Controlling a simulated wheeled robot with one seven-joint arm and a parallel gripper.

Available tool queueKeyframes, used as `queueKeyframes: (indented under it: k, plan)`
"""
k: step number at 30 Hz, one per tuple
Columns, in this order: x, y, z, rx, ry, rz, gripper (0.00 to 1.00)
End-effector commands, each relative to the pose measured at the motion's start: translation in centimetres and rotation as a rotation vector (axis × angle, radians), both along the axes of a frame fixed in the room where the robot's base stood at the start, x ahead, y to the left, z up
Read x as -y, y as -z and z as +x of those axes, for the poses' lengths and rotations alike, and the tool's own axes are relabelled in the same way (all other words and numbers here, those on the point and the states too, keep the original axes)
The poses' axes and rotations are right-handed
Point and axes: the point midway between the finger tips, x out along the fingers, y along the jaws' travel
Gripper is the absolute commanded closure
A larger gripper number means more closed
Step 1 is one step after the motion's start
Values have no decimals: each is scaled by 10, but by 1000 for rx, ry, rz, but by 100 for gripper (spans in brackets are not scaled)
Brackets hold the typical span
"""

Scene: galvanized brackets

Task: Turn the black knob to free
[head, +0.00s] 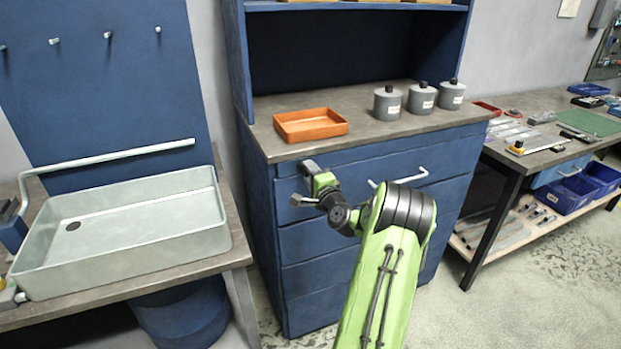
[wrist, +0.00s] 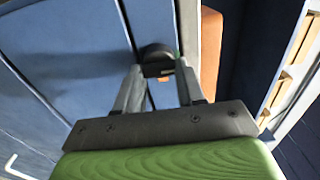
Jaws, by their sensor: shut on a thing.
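The black knob (wrist: 155,52) sits on the blue cabinet front, between my fingertips in the wrist view. My gripper (wrist: 158,72) is shut on it, one finger on each side. A small green mark shows beside the knob, and an orange mark shows between the fingers. I cannot tell which way the knob points. In the head view my gripper (head: 304,185) is at the upper left of the cabinet front (head: 310,245), just under the worktop, and it hides the knob.
An orange tray (head: 310,126) and grey lidded jars (head: 388,104) stand on the worktop above. A white drawer handle (head: 400,180) is to the right of my gripper. A pale sink basin (head: 120,238) is at left, and a cluttered bench (head: 540,150) at right.

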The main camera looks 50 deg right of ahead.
Motion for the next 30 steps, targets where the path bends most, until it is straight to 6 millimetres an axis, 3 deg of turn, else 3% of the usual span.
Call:
queueKeyframes:
  k: [13,14,18,26,30]
  plan:
    - [-1,2,0,-11,-2,-6,92]
    - [-1,2,0,-11,-2,-6,59]
    - [-1,2,0,-9,-2,-6,37]
    - [0,1,0,-8,-1,-7,36]
    - [-7,2,-13,-8,1,-6,36]
